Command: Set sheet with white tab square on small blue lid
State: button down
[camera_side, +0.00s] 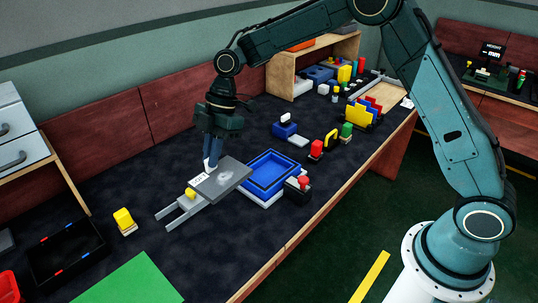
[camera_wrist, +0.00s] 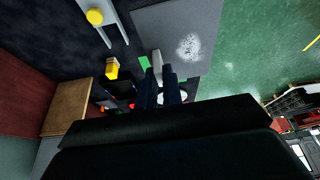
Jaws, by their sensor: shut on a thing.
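My gripper (camera_side: 209,164) points down and is shut on the white tab of a flat grey sheet (camera_side: 231,174). The sheet has a pale blotch on top and a white label strip near the tab. In the wrist view, the white tab (camera_wrist: 157,62) is between my fingers (camera_wrist: 160,78), and the sheet (camera_wrist: 165,25) extends beyond them. A small blue piece with a white knob (camera_side: 284,131) stands behind and right of the sheet; it looks like the small blue lid. I cannot tell whether the sheet touches the grey forked stand below.
The grey forked stand (camera_side: 177,214) shows left of the sheet. A blue tray (camera_side: 268,181) lies just right of it. A yellow-topped block (camera_side: 123,218), black tray (camera_side: 60,262) and green mat (camera_side: 132,282) are left. Red, green and yellow pieces crowd the right.

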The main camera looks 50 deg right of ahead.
jog(key=w+d+r, duration=0.2)
jog(key=w+d, duration=0.4)
jog(key=d, duration=0.2)
send_over(263, 169)
jog(key=shift+m, duration=0.3)
jog(key=shift+a, duration=0.15)
notch_tip(263, 169, down, 20)
jog(key=shift+r, duration=0.1)
dwell(1.1)
